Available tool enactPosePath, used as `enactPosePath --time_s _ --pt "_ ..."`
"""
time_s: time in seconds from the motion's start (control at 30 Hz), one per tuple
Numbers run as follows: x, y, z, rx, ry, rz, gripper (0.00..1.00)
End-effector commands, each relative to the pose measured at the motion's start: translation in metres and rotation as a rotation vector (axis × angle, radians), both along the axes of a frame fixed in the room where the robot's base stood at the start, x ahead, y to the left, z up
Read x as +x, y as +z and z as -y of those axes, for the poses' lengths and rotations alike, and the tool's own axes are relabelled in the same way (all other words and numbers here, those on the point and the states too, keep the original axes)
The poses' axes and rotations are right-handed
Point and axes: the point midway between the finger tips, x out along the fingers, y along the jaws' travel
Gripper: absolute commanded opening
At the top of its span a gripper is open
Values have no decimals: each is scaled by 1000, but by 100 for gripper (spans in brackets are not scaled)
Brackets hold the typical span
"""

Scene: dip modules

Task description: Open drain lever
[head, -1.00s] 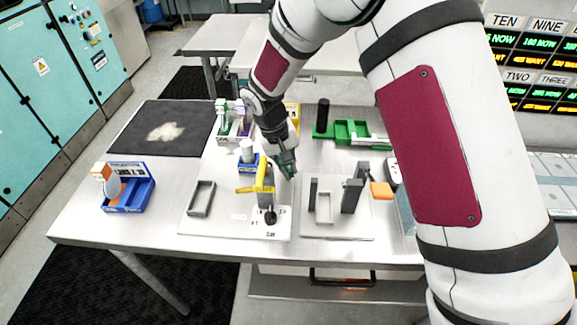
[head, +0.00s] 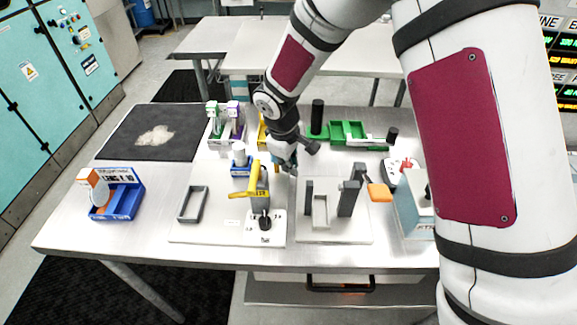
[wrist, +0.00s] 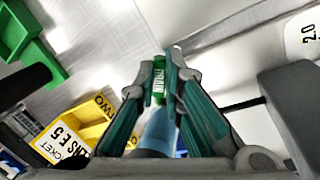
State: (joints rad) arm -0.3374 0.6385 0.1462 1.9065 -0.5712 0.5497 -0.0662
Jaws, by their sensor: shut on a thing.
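In the wrist view, a small green piece lettered DRAIN (wrist: 158,88) lies between the fingertips of my gripper (wrist: 162,74). The gripper is shut on this drain lever. A pale blue part (wrist: 158,132) shows between the fingers below it; I cannot tell how it joins the green piece. In the head view, my gripper (head: 288,166) is low over the table, right of and behind the yellow handle (head: 257,181). The drain lever is mostly hidden by the gripper there, so its angle cannot be read.
Close by are the white-topped blue holder (head: 240,168), a grey bracket fixture (head: 350,196) and a grey frame (head: 192,204). A green tray (head: 348,132) lies behind. A blue box (head: 124,204) stands left. The table's front left (head: 110,236) is clear.

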Motion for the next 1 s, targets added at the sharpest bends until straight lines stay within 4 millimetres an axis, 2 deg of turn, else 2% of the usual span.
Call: enactPosePath --time_s 0.2,0.5,1.0 --pt "8 -1 4 0 173 -1 0" --pt "14 -1 5 0 328 -1 0" --pt "16 0 5 0 386 -1 0"
